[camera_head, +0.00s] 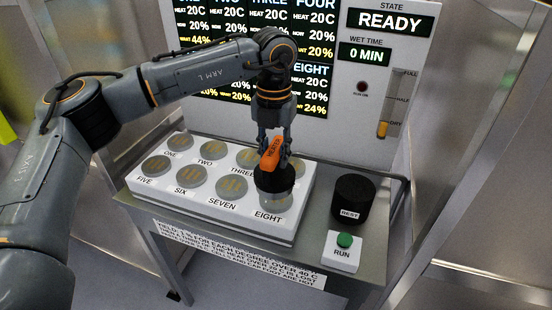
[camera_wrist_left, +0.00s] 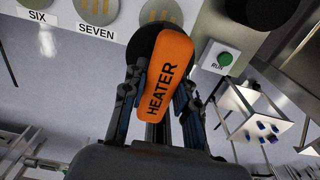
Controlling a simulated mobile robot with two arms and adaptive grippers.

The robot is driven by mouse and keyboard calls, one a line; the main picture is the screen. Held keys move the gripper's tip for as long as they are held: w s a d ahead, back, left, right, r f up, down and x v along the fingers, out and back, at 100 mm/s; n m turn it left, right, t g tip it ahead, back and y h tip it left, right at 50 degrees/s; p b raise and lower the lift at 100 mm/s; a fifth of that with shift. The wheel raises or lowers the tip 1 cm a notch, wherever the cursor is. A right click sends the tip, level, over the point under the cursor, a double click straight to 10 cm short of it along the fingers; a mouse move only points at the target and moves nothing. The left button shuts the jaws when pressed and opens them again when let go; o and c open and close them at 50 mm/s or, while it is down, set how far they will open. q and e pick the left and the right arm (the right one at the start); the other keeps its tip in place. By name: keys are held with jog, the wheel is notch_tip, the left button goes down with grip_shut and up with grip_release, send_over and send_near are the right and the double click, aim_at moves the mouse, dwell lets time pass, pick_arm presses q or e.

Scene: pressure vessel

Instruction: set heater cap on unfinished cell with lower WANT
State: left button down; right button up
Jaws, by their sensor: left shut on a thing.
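The heater cap (camera_head: 271,153) has an orange handle marked HEATER and a dark round base. My left gripper (camera_head: 275,146) is shut on its handle, and the heater also shows between the fingers in the left wrist view (camera_wrist_left: 171,75). The dark base is over the back part of cell EIGHT (camera_head: 275,202); I cannot tell whether it touches. The cells stand in a white block (camera_head: 238,223). The panel (camera_head: 310,90) shows WANT 44% for ONE, 20% for FOUR and 24% for EIGHT; my arm hides other readings. My right gripper is not in view.
A black round REST stand (camera_head: 353,199) and a green RUN button (camera_head: 344,240) are to the right of the cell block. The state sign (camera_head: 391,22) reads READY and the wet time is 0 MIN. A slider (camera_head: 383,129) sits at OFF.

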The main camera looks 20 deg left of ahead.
pick_arm(q)
jog(key=w+f, duration=0.1)
jog(key=w+f+p, duration=0.1)
jog(key=f, duration=0.1)
jog(key=shift+w+a, duration=0.2)
jog(key=shift+w, duration=0.1)
jog(key=f, duration=0.1)
jog(key=p, duration=0.1)
jog(key=f+p, duration=0.1)
jog(key=shift+w+a+f, duration=0.1)
jog(key=shift+w+f, duration=0.15)
jog(key=shift+f, duration=0.1)
jog(key=shift+f+p, duration=0.3)
jog(key=shift+f, duration=0.2)
jog(key=shift+f+b, duration=0.2)
jog(key=shift+b, duration=0.1)
jog(key=c, duration=1)
grip_release()
jog(key=shift+c, duration=0.2)
jog(key=shift+r, duration=0.1)
